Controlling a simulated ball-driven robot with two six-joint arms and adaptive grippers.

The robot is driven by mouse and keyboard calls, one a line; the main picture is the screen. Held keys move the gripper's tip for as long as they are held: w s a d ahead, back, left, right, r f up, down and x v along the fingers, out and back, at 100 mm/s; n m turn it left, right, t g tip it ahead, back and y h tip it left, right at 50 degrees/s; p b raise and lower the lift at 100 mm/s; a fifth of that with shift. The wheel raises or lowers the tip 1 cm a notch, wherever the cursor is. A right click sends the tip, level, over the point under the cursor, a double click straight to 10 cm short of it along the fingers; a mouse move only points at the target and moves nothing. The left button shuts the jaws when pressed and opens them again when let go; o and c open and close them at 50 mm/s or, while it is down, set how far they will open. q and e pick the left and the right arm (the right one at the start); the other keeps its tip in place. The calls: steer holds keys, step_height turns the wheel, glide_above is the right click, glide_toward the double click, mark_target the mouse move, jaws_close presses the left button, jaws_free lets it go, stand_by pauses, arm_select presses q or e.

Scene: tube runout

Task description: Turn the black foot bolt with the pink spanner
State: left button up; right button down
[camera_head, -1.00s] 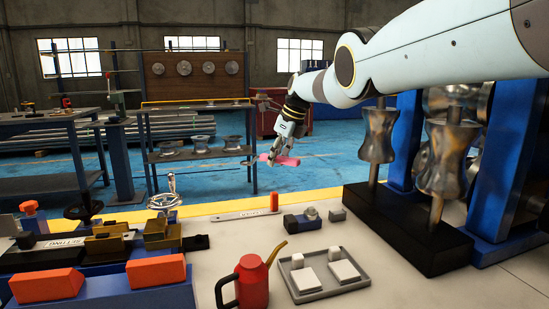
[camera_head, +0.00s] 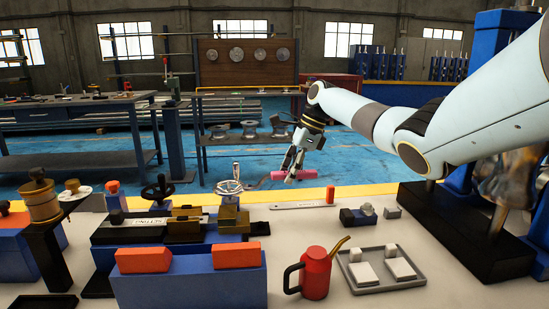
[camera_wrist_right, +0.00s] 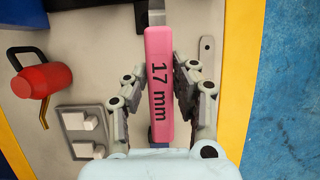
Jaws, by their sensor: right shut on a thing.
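The pink spanner (camera_head: 309,176) is in my right gripper (camera_head: 296,177), which is shut around its handle. In the head view it lies roughly level beyond the bench's far edge, with a thin grey part reaching left. In the right wrist view the spanner's pink handle (camera_wrist_right: 159,55) reads "17 mm" and runs between the fingers of my right gripper (camera_wrist_right: 157,85). The spanner's working end is not clear in either view. I cannot pick out the black foot bolt for certain. My left gripper is not in view.
A silver handwheel (camera_head: 230,187) stands left of the spanner. A red oil can (camera_head: 315,273) and a grey tray (camera_head: 387,285) stand nearer. A black roller base (camera_head: 455,235) is at right.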

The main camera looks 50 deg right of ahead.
steer(key=s+f+b, duration=0.1)
steer(key=f+b, duration=0.1)
steer(key=f, duration=0.1)
steer(key=s+f+b, duration=0.1)
steer(key=f+b, duration=0.1)
steer(key=s+d+f+b, duration=0.1)
steer(key=f+b, duration=0.1)
steer(key=f, duration=0.1)
steer(key=shift+s+f, duration=0.3)
steer(key=shift+f, duration=0.05)
steer(key=shift+r, duration=0.3)
steer(key=shift+p, duration=1)
